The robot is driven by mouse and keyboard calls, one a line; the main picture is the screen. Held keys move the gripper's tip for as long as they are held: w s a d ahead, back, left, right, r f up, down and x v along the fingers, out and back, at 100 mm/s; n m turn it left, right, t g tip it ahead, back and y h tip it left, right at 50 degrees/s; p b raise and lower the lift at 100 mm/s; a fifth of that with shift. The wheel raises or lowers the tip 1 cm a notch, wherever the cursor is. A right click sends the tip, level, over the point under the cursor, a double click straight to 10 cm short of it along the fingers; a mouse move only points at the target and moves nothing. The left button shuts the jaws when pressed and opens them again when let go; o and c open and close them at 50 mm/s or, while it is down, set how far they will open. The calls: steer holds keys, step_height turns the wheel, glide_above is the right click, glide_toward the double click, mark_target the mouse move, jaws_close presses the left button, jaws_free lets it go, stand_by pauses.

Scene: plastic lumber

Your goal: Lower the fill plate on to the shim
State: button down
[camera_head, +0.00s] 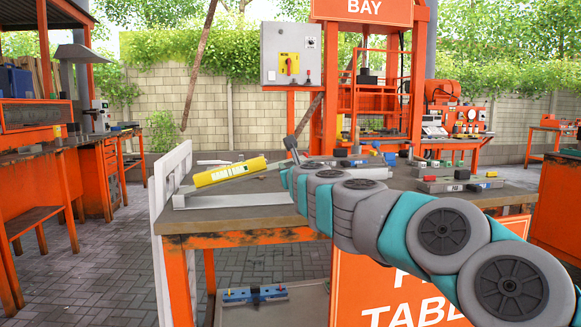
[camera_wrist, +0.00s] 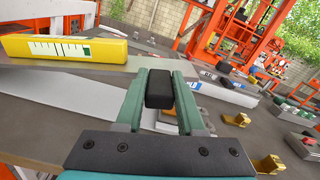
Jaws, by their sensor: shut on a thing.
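My gripper (camera_wrist: 158,90) is shut on a small black block (camera_wrist: 158,88) between its two green fingers. I take this block as a grip on the fill plate, but the join is hidden. In the head view, a grey plate (camera_head: 181,190) slopes up to the right towards my gripper, with a yellow level (camera_head: 228,172) lying along it. A pale flat bar (camera_head: 230,200) lies below, with an open wedge of space between them. In the wrist view the level (camera_wrist: 65,48) and pale bar (camera_wrist: 60,97) are at left. I cannot pick out the shim for certain.
The worn table (camera_head: 262,216) has bare room at its front. Grey blocks with coloured parts (camera_head: 458,184) lie at right, and brass-coloured pieces (camera_wrist: 237,119) lie right of my gripper. A white slatted panel (camera_head: 170,180) stands at the table's left edge. An orange press frame (camera_head: 375,90) stands behind.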

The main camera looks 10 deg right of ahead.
steer(key=f+m+b, duration=0.1)
steer(key=f+b, duration=0.3)
steer(key=d+f+m+b, duration=0.1)
steer(key=f+b, duration=0.2)
steer(key=shift+m, duration=0.3)
steer(key=c, duration=0.5)
jaws_free()
steer(key=shift+s, duration=0.2)
steer(key=shift+s, duration=3.75)
